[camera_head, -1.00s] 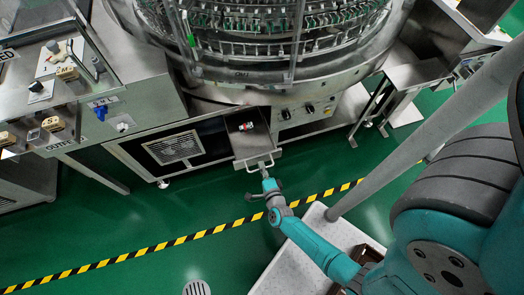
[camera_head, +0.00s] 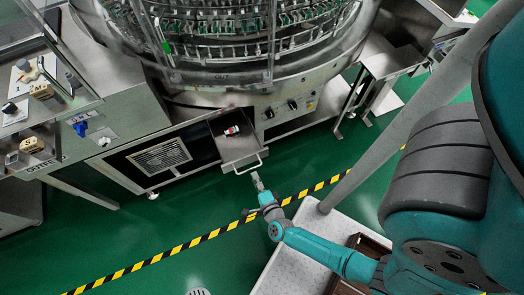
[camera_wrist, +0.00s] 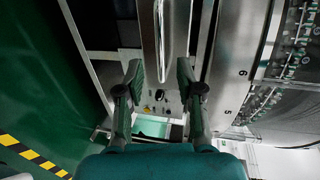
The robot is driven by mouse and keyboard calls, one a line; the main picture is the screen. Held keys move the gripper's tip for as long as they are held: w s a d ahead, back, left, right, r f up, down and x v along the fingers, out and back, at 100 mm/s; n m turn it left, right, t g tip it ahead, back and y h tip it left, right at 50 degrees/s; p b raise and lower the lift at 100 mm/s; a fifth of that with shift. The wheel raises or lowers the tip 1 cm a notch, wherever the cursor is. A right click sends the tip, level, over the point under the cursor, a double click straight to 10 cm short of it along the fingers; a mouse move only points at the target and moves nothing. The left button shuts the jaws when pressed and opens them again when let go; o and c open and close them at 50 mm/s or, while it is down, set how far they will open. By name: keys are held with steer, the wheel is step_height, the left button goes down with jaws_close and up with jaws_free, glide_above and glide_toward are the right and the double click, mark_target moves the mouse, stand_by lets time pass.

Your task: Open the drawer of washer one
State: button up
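The washer's drawer (camera_head: 238,146) is pulled out from the front of the machine, below the round drum. Its bar handle (camera_head: 246,168) faces me, and the handle also shows in the wrist view (camera_wrist: 163,40) as a bright bar. My gripper (camera_head: 257,179) is just in front of the handle, with a small gap seeming to lie between them in the head view. In the wrist view my gripper (camera_wrist: 158,72) has its two fingers spread, with nothing held between them. The handle appears beyond and between the fingertips.
A small red and white item (camera_head: 232,131) lies in the drawer. A vented black panel (camera_head: 160,157) is left of it, and knobs (camera_head: 292,105) are to the right. A yellow-black floor stripe (camera_head: 205,237) crosses the green floor, which is clear before the machine.

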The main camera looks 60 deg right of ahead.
steer(key=shift+v, duration=2.9)
